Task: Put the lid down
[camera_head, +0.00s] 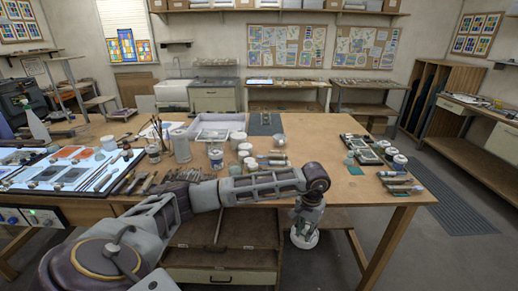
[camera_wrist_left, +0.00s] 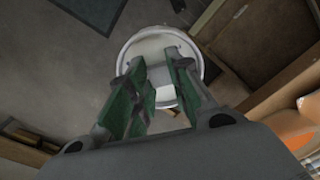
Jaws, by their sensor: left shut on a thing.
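The lid (camera_wrist_left: 156,48) is a round white disc with a raised rim, just beyond my fingertips in the left wrist view. It also shows in the head view as a white round shape (camera_head: 304,240) below my gripper, in front of the table's front edge. My left gripper (camera_wrist_left: 158,80) has green finger pads and is shut on the lid; the fingers cover the part they grip. In the head view the left gripper (camera_head: 305,222) points down. I cannot tell what is directly under the lid. My right gripper is in neither view.
A wooden worktable (camera_head: 320,145) carries jars, brushes, a light panel (camera_head: 55,168) and a pale tray (camera_head: 218,122). Small pots and tubes stand near its right end. Open shelves lie below the front edge. Grey floor (camera_wrist_left: 70,70) shows beside the lid.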

